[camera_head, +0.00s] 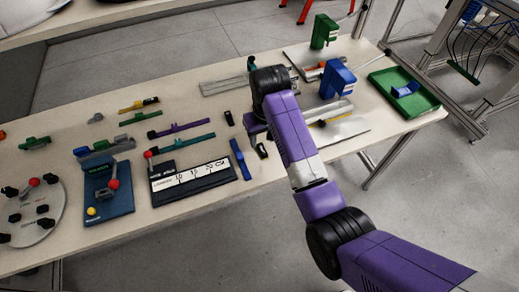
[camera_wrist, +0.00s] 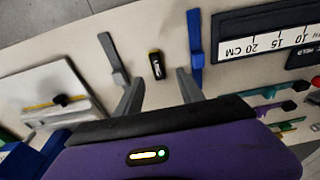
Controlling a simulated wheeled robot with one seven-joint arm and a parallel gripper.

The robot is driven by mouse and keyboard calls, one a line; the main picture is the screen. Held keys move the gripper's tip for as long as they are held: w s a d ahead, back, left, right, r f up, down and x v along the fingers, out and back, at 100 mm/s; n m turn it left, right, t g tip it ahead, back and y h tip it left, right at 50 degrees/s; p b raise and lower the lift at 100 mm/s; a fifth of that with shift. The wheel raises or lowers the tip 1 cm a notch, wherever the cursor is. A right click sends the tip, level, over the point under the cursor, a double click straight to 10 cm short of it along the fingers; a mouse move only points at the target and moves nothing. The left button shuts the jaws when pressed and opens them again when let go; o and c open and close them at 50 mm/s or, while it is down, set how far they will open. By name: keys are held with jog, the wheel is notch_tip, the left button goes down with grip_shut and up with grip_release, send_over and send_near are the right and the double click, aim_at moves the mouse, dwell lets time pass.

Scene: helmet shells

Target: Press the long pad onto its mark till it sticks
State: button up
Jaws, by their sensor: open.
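No piece in view is plainly the long pad, and I cannot make out its mark. My gripper (camera_wrist: 160,86) is open and empty, its two grey fingers spread above the table. A small black piece with a yellow end (camera_wrist: 157,65) lies just beyond the gap between the fingertips; it also shows in the head view (camera_head: 262,150). A long blue bar (camera_wrist: 195,45) lies to its right, seen too in the head view (camera_head: 240,160). A grey bar (camera_wrist: 112,58) lies to its left. In the head view my arm hides most of the gripper.
A black board with a white centimetre scale (camera_head: 195,182) and a blue device with a red knob (camera_head: 108,190) stand left on the table (camera_head: 260,195). Purple (camera_head: 180,129) and teal bars (camera_head: 187,144) lie behind. Blue (camera_head: 337,80) and green stands (camera_head: 325,32) and a green tray (camera_head: 420,92) are right.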

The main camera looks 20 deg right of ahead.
aim_at(262, 149)
jog(key=f, duration=0.4)
jog(key=w+f+p, duration=0.1)
jog(key=f, duration=0.1)
jog(key=shift+d+f, duration=0.25)
jog(key=shift+d, duration=0.05)
grip_shut()
